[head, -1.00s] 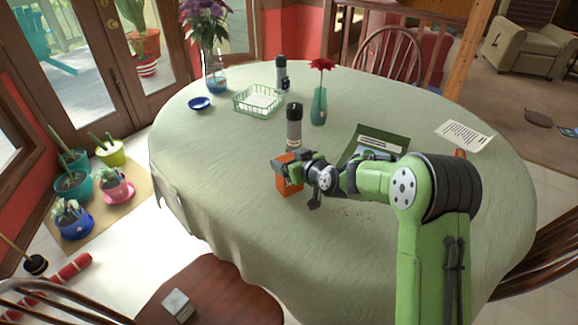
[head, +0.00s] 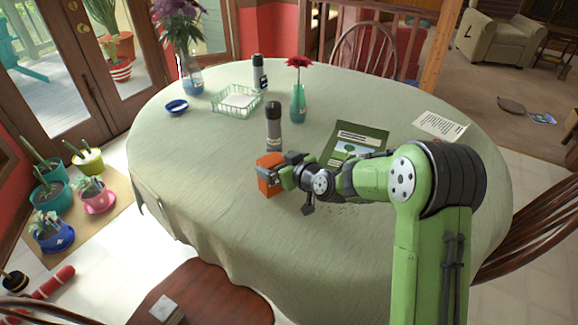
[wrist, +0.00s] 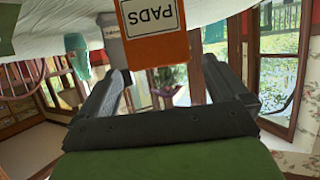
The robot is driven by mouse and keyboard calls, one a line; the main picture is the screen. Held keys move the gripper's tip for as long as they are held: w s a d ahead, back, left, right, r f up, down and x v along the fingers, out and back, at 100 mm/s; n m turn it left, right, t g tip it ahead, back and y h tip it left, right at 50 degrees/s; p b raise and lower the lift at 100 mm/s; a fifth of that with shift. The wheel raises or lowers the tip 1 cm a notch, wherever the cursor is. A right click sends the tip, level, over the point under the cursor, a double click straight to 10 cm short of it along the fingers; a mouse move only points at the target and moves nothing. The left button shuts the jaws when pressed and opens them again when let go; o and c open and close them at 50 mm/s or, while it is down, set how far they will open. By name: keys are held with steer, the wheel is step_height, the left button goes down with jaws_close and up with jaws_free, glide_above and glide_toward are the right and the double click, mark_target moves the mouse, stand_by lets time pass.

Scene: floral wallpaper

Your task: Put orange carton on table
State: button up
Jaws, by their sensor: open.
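The orange carton (head: 268,182) stands on the green cloth of the table (head: 215,165), near the middle of its front side. In the wrist view the carton (wrist: 165,52) shows a white label reading "PADS", and the picture is upside down. My gripper (head: 284,166) is just to the right of the carton, at about its height. In the wrist view my gripper (wrist: 160,78) is open, with its fingers apart and the carton ahead of the gap between them. No finger visibly presses on the carton.
A dark-topped grey bottle (head: 273,128) stands close behind the carton. A green book (head: 356,140), a flower vase (head: 298,103) and a wire basket (head: 236,99) are farther back. A wooden chair (head: 215,295) is at the front. The table left of the carton is clear.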

steer(key=s+d+r+m+g+h, duration=0.1)
steer(key=s+d, duration=0.5)
steer(key=s, duration=0.6)
steer(key=s+d+r+m+g+h, duration=0.2)
steer(key=s+d+r+m+h, duration=0.2)
steer(key=s, duration=0.8)
steer(key=s+d+r+m+g+h, duration=0.2)
steer(key=s+d, duration=0.6)
steer(key=s, duration=0.5)
step_height(320, 180, up, 2)
steer(key=shift+d+r+h, duration=0.15)
steer(key=shift+r+h, duration=0.1)
steer(key=shift+h, duration=0.35)
